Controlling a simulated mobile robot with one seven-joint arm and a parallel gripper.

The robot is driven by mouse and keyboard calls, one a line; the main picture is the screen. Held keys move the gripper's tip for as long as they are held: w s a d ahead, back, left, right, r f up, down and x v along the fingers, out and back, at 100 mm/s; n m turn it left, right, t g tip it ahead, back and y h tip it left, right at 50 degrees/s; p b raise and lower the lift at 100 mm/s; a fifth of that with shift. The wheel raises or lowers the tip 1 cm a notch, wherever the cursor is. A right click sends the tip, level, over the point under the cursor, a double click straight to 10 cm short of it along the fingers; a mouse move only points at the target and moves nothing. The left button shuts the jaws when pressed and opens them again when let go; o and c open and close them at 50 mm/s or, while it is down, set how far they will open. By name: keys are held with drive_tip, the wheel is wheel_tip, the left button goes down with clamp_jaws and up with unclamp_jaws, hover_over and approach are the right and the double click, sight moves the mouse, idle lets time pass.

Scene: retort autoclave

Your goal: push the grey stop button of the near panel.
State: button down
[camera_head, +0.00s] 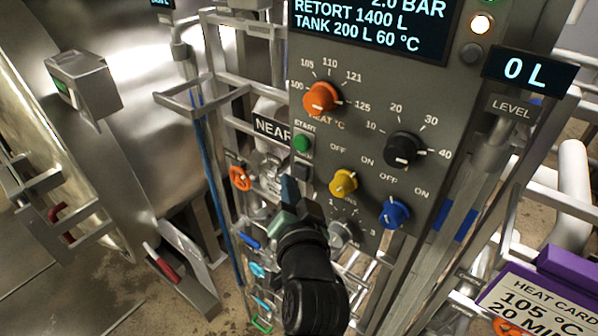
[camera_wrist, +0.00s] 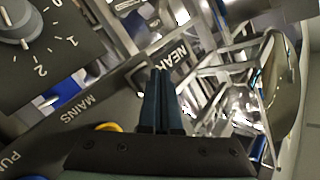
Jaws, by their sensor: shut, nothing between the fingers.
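The near panel (camera_head: 362,65) is a grey upright box with a dark screen, knobs and buttons. The stop button (camera_head: 301,172) looks like a small dark grey block at the panel's left edge, below the green start button (camera_head: 302,143). My gripper (camera_head: 289,184) is shut and empty, its blue fingertips just below and left of the stop button in the head view. I cannot tell whether they touch it. In the wrist view the shut fingers (camera_wrist: 161,85) point toward the NEAR sign (camera_wrist: 178,66); I cannot make out the stop button there.
An orange heat knob (camera_head: 321,98), a black knob (camera_head: 403,149), a yellow knob (camera_head: 343,183) and a blue knob (camera_head: 394,212) stick out of the panel. A grey knob (camera_head: 342,233) sits close beside my wrist. Pipes and valves, one with an orange handwheel (camera_head: 240,177), crowd the left.

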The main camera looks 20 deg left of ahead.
drive_tip(key=shift+w, duration=0.1)
idle(0.7)
drive_tip(key=shift+w+d, duration=0.15)
drive_tip(key=shift+w, duration=0.15)
drive_tip(key=shift+w+d+b, duration=0.25)
drive_tip(key=shift+w+b, duration=0.15)
drive_tip(key=shift+w, duration=0.25)
idle(1.0)
drive_tip(key=shift+s+r, duration=0.1)
drive_tip(key=shift+s+a+p, duration=0.2)
drive_tip(key=shift+s+p, duration=0.05)
drive_tip(key=shift+s, duration=0.25)
drive_tip(key=shift+s+a+p, duration=0.15)
drive_tip(key=shift+s+p, duration=0.05)
drive_tip(key=shift+s, duration=0.25)
drive_tip(key=s, duration=0.1)
drive_tip(key=s+a+p, duration=0.1)
drive_tip(key=s, duration=0.1)
drive_tip(key=s+p, duration=0.1)
drive_tip(key=shift+s+a, duration=0.35)
idle(0.5)
